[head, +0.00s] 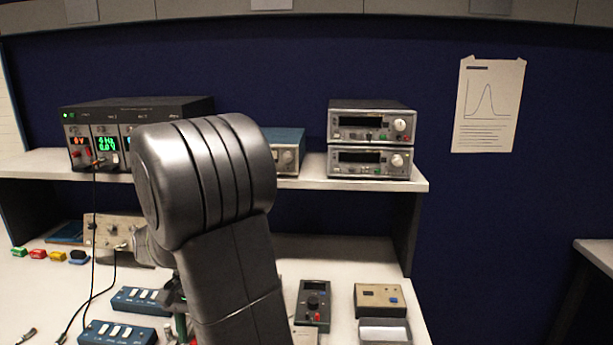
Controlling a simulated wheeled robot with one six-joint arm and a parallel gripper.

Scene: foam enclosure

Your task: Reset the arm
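My arm (215,200) rises in the middle of the head view, with its thick grey ribbed joint at the top. Beyond it on the left, a grey link (150,248) leads down to a small dark part that looks like my gripper (172,298). It is over the bench, near the blue switch boxes. My arm hides much of it, so its fingers and anything between them cannot be made out. A small green and red item shows just below it; I cannot tell whether they touch.
The white bench holds blue switch boxes (120,333), a handheld meter (313,305), a beige box (379,298) and cables. A shelf (310,184) above carries a power supply (140,107) and stacked instruments (371,140). Right of the bench is a gap before another surface (597,252).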

